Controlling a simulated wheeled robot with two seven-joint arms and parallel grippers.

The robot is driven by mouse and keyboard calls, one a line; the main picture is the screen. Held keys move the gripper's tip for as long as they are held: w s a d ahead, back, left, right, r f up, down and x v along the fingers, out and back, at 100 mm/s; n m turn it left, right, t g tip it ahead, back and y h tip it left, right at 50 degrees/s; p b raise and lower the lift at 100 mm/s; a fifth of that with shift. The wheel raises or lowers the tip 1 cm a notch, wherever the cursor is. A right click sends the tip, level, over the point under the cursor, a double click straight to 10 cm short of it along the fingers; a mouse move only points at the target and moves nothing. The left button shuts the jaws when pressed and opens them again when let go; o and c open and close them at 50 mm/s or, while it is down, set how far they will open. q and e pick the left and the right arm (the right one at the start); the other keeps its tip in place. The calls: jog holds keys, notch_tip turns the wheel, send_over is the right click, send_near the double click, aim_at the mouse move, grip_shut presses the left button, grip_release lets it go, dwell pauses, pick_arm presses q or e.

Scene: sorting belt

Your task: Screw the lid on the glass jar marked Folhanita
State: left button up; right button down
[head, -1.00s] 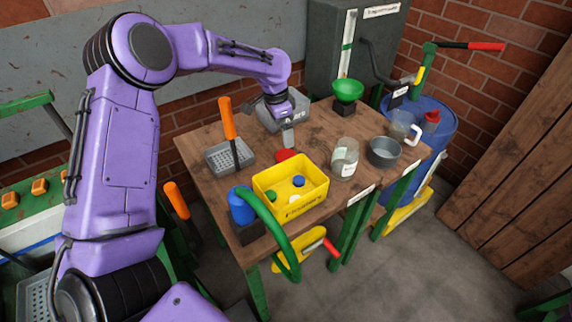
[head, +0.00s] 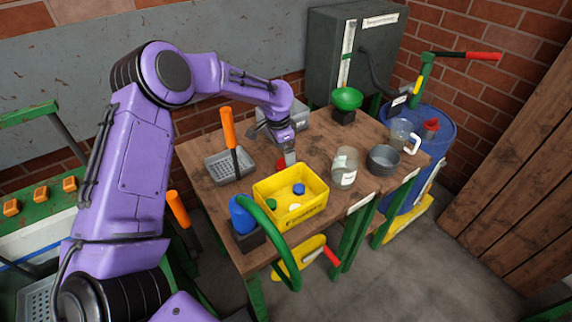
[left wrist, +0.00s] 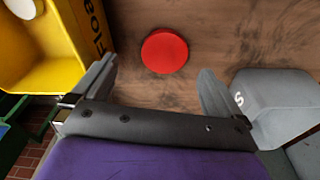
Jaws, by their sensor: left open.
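A red lid (head: 281,163) lies flat on the wooden table, behind the yellow bin; the left wrist view shows it whole (left wrist: 165,52). My left gripper (head: 290,160) is just above the table beside the lid and partly covers it in the head view. In the left wrist view the gripper (left wrist: 157,85) is open and empty, its fingers apart, with the lid beyond the gap between them. A clear glass jar (head: 345,163) with a white label stands upright and open to the right of the bin. Its label is too small to read. My right gripper is not in view.
The yellow bin (head: 308,210) holds green, blue and white lids. Bare wood lies between lid and jar.

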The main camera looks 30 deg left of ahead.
pick_arm(q)
jog(key=shift+f, duration=0.35)
jog(key=f, duration=0.2)
jog(key=w+f+p, duration=0.1)
jog(key=f, duration=0.1)
jog(key=shift+a, duration=0.1)
jog(key=shift+w+f, duration=0.1)
jog(key=shift+f, duration=0.2)
jog(key=shift+r, duration=0.1)
jog(key=shift+c, duration=0.3)
jog(key=c, duration=1)
jog(key=shift+c, duration=0.5)
notch_tip(320, 180, up, 10)
jog(key=shift+b, duration=0.6)
